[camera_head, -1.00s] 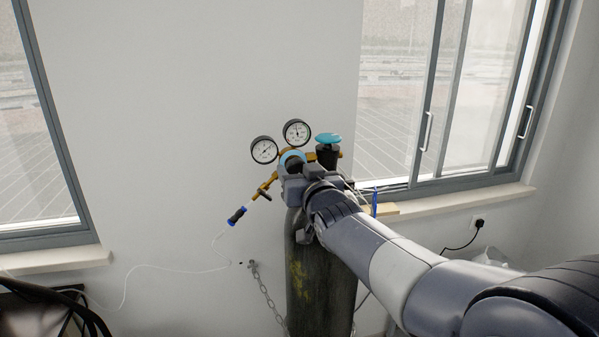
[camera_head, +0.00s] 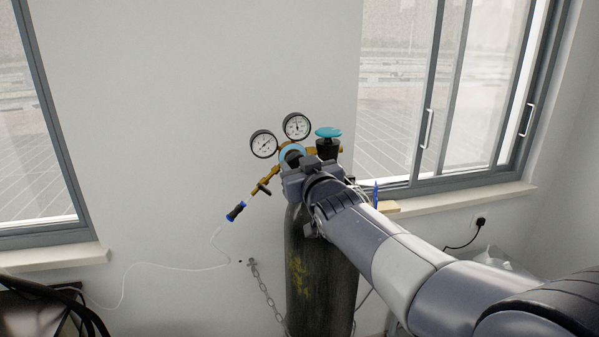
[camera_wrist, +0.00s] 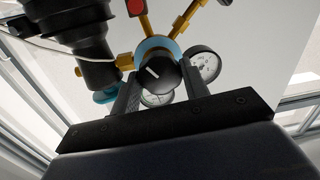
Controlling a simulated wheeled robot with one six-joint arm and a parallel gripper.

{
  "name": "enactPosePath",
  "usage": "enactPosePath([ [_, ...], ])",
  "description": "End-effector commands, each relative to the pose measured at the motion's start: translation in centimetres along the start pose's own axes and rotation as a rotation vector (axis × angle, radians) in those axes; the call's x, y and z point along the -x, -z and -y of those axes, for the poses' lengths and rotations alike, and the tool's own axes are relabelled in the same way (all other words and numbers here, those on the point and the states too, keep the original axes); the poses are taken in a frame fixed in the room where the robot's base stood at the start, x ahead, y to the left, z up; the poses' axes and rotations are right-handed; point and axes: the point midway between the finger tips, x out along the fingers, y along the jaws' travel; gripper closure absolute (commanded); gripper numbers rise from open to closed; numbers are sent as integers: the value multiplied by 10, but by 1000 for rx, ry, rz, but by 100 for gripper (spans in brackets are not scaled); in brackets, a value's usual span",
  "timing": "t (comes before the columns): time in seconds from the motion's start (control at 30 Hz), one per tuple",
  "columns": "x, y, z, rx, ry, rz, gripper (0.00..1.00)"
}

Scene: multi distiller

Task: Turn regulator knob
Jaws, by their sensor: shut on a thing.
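The regulator knob (camera_wrist: 158,76) is black with a white mark and a light-blue ring behind it. In the wrist view it sits between the two fingers of my gripper (camera_wrist: 160,88), which is shut on it. In the head view my gripper (camera_head: 297,172) covers most of the knob, and the blue ring (camera_head: 291,154) shows above it. The brass regulator (camera_head: 270,178) carries two round gauges, a left one (camera_head: 263,144) and a right one (camera_head: 297,126). The finger contact is partly hidden in both views.
A dark gas cylinder (camera_head: 305,265) stands below the regulator, with a chain (camera_head: 266,293) beside it. A black valve with a turquoise cap (camera_head: 328,132) is close on the right. A blue-black hose fitting (camera_head: 236,211) hangs left. Windows flank the wall.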

Motion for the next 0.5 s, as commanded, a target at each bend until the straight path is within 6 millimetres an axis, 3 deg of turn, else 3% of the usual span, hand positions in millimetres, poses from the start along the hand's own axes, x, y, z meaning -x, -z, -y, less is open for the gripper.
enactPosePath([
  [0.5,0,-1,1,363,-1,23,80],
])
